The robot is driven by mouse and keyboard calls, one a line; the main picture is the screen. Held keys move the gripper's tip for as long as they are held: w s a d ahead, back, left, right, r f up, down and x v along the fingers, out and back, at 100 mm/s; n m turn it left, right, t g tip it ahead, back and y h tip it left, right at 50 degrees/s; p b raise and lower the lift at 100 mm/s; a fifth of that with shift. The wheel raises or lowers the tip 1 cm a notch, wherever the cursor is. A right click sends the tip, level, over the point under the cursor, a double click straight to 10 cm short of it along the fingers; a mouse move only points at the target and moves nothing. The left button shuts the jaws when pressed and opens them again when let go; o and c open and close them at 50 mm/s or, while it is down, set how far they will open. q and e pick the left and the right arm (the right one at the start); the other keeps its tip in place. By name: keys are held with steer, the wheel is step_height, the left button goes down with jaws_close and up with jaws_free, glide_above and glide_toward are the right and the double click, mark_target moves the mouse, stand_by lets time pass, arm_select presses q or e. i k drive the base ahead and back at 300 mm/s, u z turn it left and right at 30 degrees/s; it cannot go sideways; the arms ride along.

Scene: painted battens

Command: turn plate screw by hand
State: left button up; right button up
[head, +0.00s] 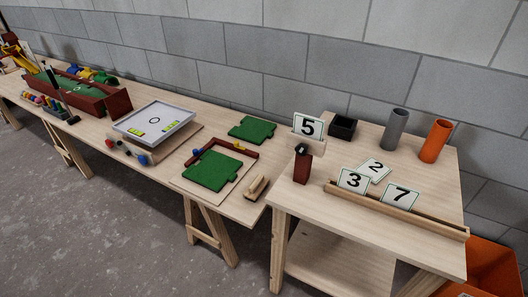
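A white number plate "5" (308,127) stands upright at the top of a dark red post (302,168) near the left edge of the right-hand table. A pale wooden block (317,145) sits just below the plate. A small black knob (301,149), which looks like the plate screw, is on the front of the post under the plate. It is too small to tell how far it is turned. Neither of my grippers shows in this view, and nothing touches the plate or the knob.
Number plates "3" (354,180), "2" (375,169) and "7" (400,196) are by a wooden rail (440,222). Behind stand a black box (343,128), a grey tube (395,130) and an orange tube (434,141). Green boards (211,171) and a framed tray (155,122) lie left.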

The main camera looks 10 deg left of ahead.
mark_target(301, 150)
steer(key=u, duration=0.1)
steer(key=k, duration=1.3)
steer(key=z, duration=0.7)
steer(key=i, duration=0.6)
steer(key=z, duration=0.85)
steer(key=i, duration=1)
steer(key=u, duration=0.85)
steer(key=i, duration=0.6)
steer(key=u, duration=0.65)
